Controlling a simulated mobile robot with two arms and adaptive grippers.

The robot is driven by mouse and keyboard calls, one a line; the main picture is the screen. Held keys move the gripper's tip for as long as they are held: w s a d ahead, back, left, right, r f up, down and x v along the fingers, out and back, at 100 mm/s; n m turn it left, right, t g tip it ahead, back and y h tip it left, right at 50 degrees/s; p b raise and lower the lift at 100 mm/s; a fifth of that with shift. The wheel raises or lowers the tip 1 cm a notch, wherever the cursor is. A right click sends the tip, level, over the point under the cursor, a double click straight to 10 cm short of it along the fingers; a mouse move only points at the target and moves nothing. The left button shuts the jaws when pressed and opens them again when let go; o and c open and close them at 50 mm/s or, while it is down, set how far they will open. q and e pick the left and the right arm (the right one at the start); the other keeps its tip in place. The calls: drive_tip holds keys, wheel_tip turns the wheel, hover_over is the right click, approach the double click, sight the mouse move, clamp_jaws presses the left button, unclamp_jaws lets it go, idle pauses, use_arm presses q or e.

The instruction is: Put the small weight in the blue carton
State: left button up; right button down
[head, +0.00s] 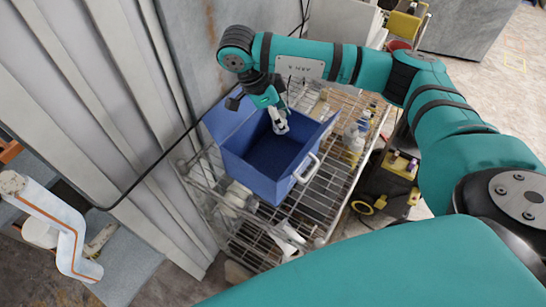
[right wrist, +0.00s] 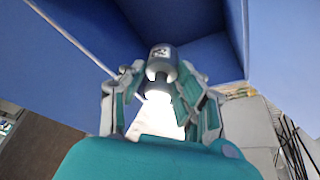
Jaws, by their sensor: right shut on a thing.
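The blue carton (head: 262,184) stands open on a wire rack, flaps spread, with a white handle on its side. My right gripper (head: 278,113) is over the far part of the carton's opening, pointing down. It is shut on the small weight (head: 281,125), a silvery-grey piece. In the right wrist view the weight (right wrist: 161,58) sits between the two fingers (right wrist: 160,84), with blue carton walls (right wrist: 210,58) around and beyond it. I cannot tell how far the weight is above the carton's floor. My left gripper is not in view.
The wire rack (head: 318,210) also carries bottles (head: 354,137) right of the carton. A corrugated metal wall (head: 110,110) is close on the left. A black and yellow machine (head: 386,185) stands right of the rack. A white and orange bent piece (head: 66,228) is at lower left.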

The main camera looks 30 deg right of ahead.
wheel_tip(320, 180, down, 7)
drive_tip(key=shift+w+d+f, duration=0.1)
drive_tip(key=shift+f, duration=0.3)
wheel_tip(320, 180, down, 4)
drive_tip(key=shift+r+p, duration=0.2)
drive_tip(key=shift+p, duration=0.55)
drive_tip(key=shift+f, duration=0.35)
drive_tip(key=c, duration=0.9)
unclamp_jaws()
drive_tip(key=shift+c, duration=0.2)
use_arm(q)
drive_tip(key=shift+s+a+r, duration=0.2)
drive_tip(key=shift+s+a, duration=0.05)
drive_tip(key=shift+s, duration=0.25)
